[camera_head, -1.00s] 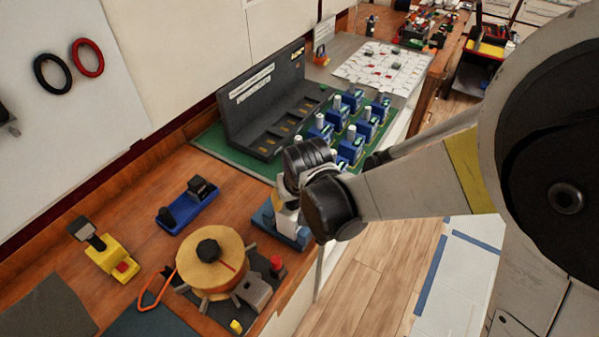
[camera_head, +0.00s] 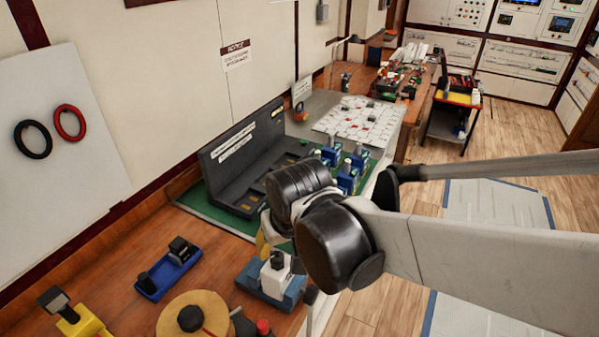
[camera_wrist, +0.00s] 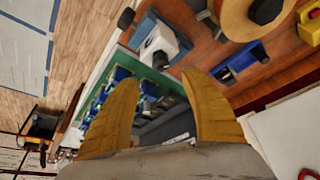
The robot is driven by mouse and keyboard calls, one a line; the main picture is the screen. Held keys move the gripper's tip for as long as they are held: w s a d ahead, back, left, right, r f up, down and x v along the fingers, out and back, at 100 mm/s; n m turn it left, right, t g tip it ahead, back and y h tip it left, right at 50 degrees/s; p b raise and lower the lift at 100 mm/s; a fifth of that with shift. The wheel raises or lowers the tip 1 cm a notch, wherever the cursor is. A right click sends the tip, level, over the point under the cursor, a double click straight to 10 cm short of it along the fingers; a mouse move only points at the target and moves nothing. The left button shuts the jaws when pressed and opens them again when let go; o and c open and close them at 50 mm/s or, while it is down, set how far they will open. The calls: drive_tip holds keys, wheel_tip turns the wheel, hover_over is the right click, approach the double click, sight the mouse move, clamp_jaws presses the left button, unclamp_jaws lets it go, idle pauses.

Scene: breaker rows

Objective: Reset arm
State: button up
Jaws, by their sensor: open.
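My gripper shows in the wrist view (camera_wrist: 165,110) with two yellow fingers spread wide apart and nothing between them. In the head view my arm crosses the right and middle, and its dark wrist joints hide most of the gripper; a bit of yellow finger (camera_head: 264,245) shows below them. The gripper is above the workbench, near the dark grey breaker panel (camera_head: 240,165) on its green base. Several blue breakers (camera_head: 347,177) stand in rows beside the panel, some hidden behind my arm. The breakers also show in the wrist view (camera_wrist: 120,75).
A blue-based white device (camera_head: 272,278) stands just below my wrist. A small blue device (camera_head: 167,268), a round wooden spool (camera_head: 190,318) and a yellow device (camera_head: 80,322) lie on the bench at left. A white marked sheet (camera_head: 362,118) lies beyond the breakers.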

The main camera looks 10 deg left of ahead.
drive_tip(key=s+d+f+m+t+b, duration=0.1)
drive_tip(key=d+b, duration=0.4)
drive_tip(key=d, duration=0.8)
drive_tip(key=shift+d+m+h, duration=0.25)
drive_tip(key=shift+m+h, duration=0.05)
drive_tip(key=shift+m, duration=0.4)
drive_tip(key=shift+o, duration=0.3)
drive_tip(key=s+d+f+m+t+b, duration=0.1)
drive_tip(key=s+d+f+b, duration=0.1)
drive_tip(key=d, duration=0.4)
drive_tip(key=s+d+f+m+t+h+b, duration=0.1)
drive_tip(key=s+d+f+m+b, duration=0.1)
drive_tip(key=s+d, duration=0.2)
drive_tip(key=d, duration=0.3)
drive_tip(key=shift+s+d+h+b, duration=0.25)
drive_tip(key=shift+d+h+b, duration=0.05)
drive_tip(key=shift+r, duration=0.1)
